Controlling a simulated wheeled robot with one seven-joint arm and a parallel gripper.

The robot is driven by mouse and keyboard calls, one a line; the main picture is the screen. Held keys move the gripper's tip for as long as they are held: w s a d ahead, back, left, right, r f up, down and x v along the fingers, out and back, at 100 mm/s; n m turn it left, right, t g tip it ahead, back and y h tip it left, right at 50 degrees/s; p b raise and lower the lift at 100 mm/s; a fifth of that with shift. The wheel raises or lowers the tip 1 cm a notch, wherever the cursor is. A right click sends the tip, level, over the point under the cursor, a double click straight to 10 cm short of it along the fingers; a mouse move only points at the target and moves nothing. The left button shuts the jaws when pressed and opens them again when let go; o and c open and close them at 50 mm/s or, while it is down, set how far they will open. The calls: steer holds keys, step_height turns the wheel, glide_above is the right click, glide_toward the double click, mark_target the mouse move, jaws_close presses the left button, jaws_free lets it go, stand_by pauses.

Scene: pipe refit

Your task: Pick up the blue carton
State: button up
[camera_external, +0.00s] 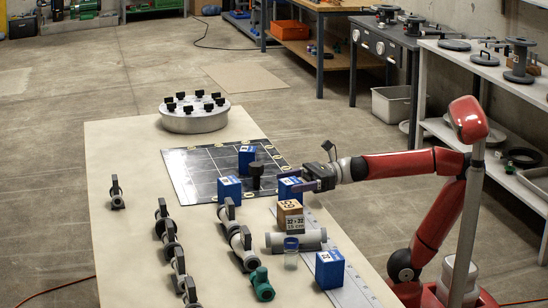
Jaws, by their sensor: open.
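Several blue cartons with white labels are in view. One blue carton (247,159) stands at the back of the dark gridded mat (190,172). Another blue carton (229,190) is at the mat's front edge. A third blue carton (286,190) is just behind a brown box (290,216), partly covered by my gripper. One more blue carton (329,270) stands at the table's front right, on or beside a grey ruler-like strip. My gripper (300,181) is open, reaching in from the right at the third carton. I cannot tell whether its fingers touch or straddle that carton.
A flanged disc (194,115) is at the back. The table's left side is mostly clear.

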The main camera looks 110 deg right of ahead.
steer(key=shift+w+a, duration=0.15)
steer(key=shift+w, duration=0.55)
steer(key=shift+w+a, duration=0.1)
steer(key=shift+w, duration=0.6)
steer(key=c, duration=1.1)
steer(key=shift+r, duration=0.1)
